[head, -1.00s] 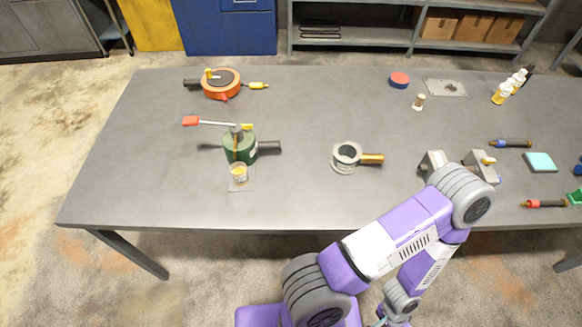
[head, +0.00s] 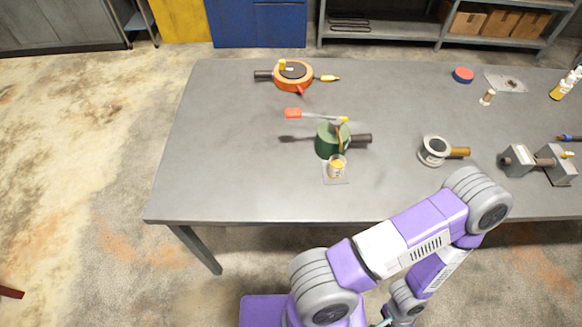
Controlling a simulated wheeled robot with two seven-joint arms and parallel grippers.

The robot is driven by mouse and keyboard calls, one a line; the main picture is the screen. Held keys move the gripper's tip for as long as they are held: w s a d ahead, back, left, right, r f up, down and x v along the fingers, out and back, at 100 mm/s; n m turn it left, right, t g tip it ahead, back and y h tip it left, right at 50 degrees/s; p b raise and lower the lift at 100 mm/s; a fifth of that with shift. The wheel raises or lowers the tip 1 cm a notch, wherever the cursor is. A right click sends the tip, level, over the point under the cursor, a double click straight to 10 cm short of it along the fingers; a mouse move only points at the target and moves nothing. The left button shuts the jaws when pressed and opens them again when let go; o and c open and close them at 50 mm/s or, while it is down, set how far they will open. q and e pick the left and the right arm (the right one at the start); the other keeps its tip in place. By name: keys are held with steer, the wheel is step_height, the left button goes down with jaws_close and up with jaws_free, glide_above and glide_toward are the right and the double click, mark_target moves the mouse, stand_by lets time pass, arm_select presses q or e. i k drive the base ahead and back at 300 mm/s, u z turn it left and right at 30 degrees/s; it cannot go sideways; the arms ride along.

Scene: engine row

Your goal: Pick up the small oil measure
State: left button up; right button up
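A small whitish cup with yellow in it (head: 337,168), which looks like the small oil measure, stands upright on a thin grey pad (head: 336,180). It is near the table's front edge, just in front of a green round body (head: 329,142) with a dark handle. My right arm reaches in from the bottom and bends at the elbow to the right of the cup, in front of the table. Its wrist is folded down to the bottom edge, well away from the cup, and the fingers are cut off. My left gripper is not in the picture.
The grey table (head: 230,165) is bare at its left end. An orange round tool (head: 293,77) lies behind, and a red-ended rod (head: 293,114) crosses above the green body. A silver ring-shaped piece (head: 434,151) and a grey twin-block fixture (head: 540,162) stand to the right.

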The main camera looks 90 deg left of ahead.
mark_target(337, 164)
steer(key=k, duration=0.4)
steer(key=u, duration=1.85)
